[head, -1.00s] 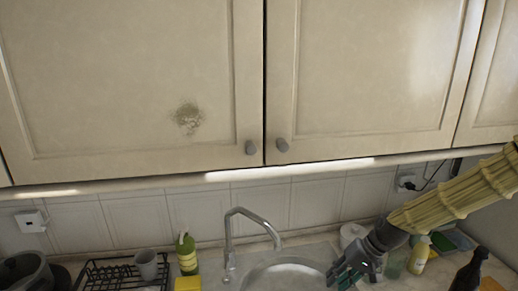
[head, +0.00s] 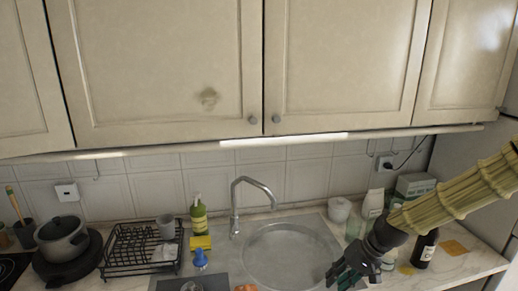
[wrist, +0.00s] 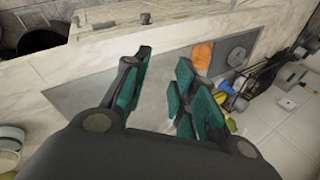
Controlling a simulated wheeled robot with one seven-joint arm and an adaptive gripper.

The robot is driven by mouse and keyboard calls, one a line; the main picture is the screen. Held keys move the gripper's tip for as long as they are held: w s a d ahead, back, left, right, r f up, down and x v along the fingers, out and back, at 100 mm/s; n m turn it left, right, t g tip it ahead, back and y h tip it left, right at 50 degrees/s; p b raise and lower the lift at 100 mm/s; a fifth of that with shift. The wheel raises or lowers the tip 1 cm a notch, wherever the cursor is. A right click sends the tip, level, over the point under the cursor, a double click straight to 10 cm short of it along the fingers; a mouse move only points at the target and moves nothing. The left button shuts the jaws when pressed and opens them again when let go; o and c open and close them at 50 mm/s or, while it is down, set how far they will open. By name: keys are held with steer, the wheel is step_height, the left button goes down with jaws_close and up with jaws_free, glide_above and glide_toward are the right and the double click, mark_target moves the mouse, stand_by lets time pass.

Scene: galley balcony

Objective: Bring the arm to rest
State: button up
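My gripper (head: 347,274) is at the lower right of the head view, on the end of my arm, which comes in from the right edge. It hangs in front of the counter, near the right side of the round sink (head: 290,255). In the wrist view its teal finger pads (wrist: 160,95) stand apart with nothing between them, so it is open and empty. The sink top shows grey beyond the fingers.
A dish rack (head: 140,250), a pot (head: 62,238) and a green bottle (head: 198,218) stand left of the tap (head: 237,205). A dark bottle (head: 424,250) and a white bottle (head: 372,203) stand close to my arm. Closed cupboards (head: 345,70) hang above.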

steer(key=s+a+f+g+h+b, duration=0.1)
steer(key=s+f+b, duration=0.45)
steer(key=f, duration=0.85)
steer(key=s+a+f+h+b, duration=0.15)
steer(key=s+f+b, duration=0.4)
steer(key=f, duration=0.85)
steer(key=s+d+f+n+h+b, duration=0.1)
steer(key=s+f+b, duration=0.9)
steer(key=s+f, duration=1.1)
steer(key=shift+s+d+f+n+h, duration=0.15)
steer(key=shift+s+d+n+h, duration=0.15)
steer(key=shift+s+d+h, duration=0.5)
steer(key=shift+w+a, duration=0.15)
steer(key=shift+a, duration=0.05)
